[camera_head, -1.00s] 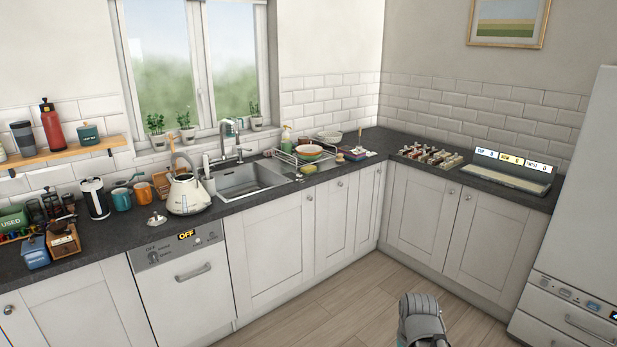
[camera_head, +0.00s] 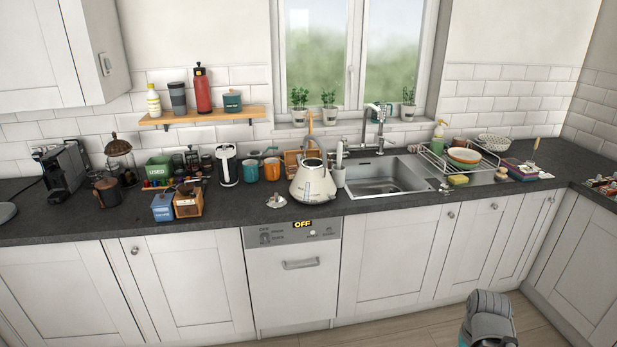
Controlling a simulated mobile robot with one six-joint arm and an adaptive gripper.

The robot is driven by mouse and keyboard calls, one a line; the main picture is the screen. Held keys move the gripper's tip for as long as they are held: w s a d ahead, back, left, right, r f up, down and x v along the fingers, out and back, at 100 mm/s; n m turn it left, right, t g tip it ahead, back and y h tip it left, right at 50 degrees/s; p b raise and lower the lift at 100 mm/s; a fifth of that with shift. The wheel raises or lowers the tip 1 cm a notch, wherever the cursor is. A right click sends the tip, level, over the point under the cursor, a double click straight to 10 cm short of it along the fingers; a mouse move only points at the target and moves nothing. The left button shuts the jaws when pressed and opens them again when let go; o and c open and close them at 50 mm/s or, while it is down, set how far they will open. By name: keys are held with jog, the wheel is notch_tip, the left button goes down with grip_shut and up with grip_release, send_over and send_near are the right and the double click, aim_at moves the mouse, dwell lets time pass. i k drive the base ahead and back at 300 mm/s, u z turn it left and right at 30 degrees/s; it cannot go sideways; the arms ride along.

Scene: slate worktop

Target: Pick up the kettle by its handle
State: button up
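Part of my arm (camera_head: 489,320) shows at the bottom right, low over the floor and well away from the kettle. My gripper's fingers cannot be made out, so nothing shows whether it is open or shut.
Orange (camera_head: 271,169) and teal (camera_head: 251,170) mugs stand further left. The worktop front edge before the kettle is clear.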

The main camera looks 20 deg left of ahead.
aim_at(311, 184)
jog(key=u, duration=0.2)
jog(key=i, duration=0.85)
jog(key=u, duration=0.55)
jog(key=i, duration=0.65)
jog(key=u, duration=0.25)
jog(key=k, duration=0.9)
jog(key=u, duration=0.15)
jog(key=i, duration=0.4)
jog(key=z, duration=0.05)
